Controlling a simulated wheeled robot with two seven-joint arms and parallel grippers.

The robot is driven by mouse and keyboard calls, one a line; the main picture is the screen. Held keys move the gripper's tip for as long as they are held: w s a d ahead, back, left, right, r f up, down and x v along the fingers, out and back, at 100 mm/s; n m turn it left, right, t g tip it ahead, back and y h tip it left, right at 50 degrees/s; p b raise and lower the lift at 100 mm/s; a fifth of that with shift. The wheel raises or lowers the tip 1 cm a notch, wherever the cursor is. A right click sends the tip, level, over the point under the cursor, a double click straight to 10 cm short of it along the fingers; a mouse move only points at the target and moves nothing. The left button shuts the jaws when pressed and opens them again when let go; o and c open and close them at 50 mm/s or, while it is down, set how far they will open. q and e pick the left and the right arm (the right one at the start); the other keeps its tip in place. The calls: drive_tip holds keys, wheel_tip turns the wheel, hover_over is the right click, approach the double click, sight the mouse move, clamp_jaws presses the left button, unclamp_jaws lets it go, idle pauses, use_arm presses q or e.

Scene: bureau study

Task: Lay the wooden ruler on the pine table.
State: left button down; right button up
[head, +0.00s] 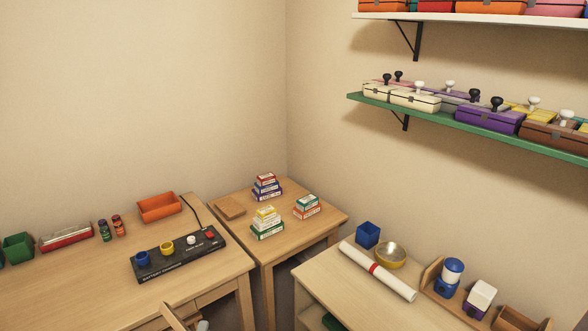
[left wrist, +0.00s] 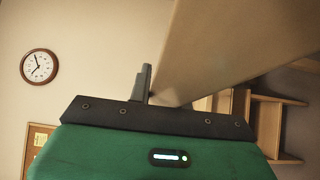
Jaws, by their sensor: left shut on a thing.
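The wooden ruler (left wrist: 235,50) is a broad tan strip close to the camera in the left wrist view, running from the gripper up and out of the picture. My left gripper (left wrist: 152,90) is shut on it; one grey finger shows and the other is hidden. In the head view a thin wooden strip (head: 175,316) shows at the bottom edge; I cannot tell if it is the ruler. Pale wooden tables stand at left (head: 75,285), in the corner (head: 282,229) and at right (head: 335,283); which is pine is unclear. My right gripper is not in view.
The left table holds a black charger board (head: 180,258), an orange bin (head: 159,207) and small bottles (head: 118,225). The right table holds a white roll (head: 385,274) and a bowl (head: 390,255).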

use_arm(q)
drive_tip(key=s+a, duration=0.1)
drive_tip(key=s+a+y, duration=0.1)
drive_tip(key=shift+s+a+r+n, duration=0.2)
drive_tip(key=shift+s+n, duration=0.1)
drive_tip(key=shift+n, duration=0.1)
idle(1.6)
